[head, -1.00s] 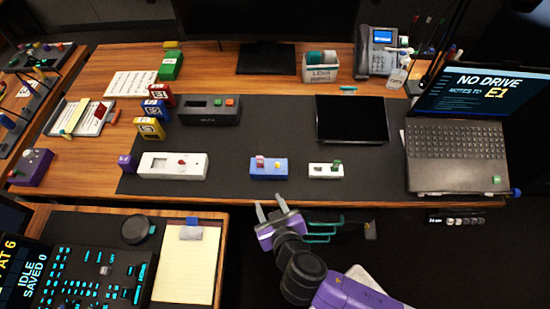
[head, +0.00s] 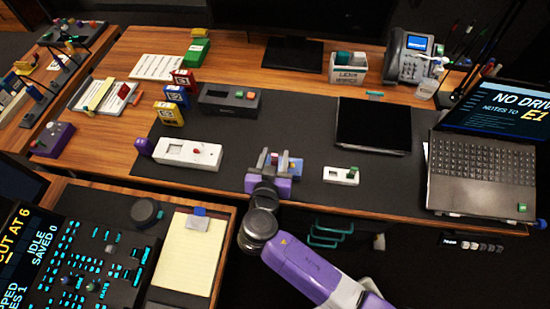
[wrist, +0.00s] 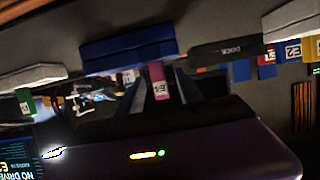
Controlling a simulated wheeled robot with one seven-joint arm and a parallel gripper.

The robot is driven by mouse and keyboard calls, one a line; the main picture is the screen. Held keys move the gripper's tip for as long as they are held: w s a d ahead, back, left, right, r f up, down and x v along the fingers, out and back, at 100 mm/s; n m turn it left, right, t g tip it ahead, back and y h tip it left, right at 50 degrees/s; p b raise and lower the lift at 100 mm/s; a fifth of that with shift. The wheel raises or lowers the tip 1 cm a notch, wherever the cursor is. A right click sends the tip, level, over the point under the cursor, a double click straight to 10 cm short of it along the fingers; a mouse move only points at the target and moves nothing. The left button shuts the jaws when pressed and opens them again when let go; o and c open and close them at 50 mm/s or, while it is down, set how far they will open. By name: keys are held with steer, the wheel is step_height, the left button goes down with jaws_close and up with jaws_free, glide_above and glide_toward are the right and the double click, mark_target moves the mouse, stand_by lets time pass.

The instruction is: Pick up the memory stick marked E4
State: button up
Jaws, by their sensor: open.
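A pink stick (wrist: 158,82) stands out from the blue box (wrist: 125,52) in the wrist view, which looks upside down. Its small white label seems to read E4, though it is blurred. In the head view the blue box (head: 296,168) is mostly covered by my gripper (head: 274,158). My gripper is open, with its fingers over the left part of the box, near the stick. I cannot tell whether the fingers stand fully on both sides of the stick or touch it.
A dark box (head: 229,101) and black tablet (head: 373,124) lie behind. A laptop (head: 482,175) stands at right. Bare mat surrounds the blue box.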

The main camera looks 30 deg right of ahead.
steer(key=shift+x, duration=1.5)
steer(key=shift+c, duration=0.4)
jaws_close()
steer(key=shift+r, duration=0.1)
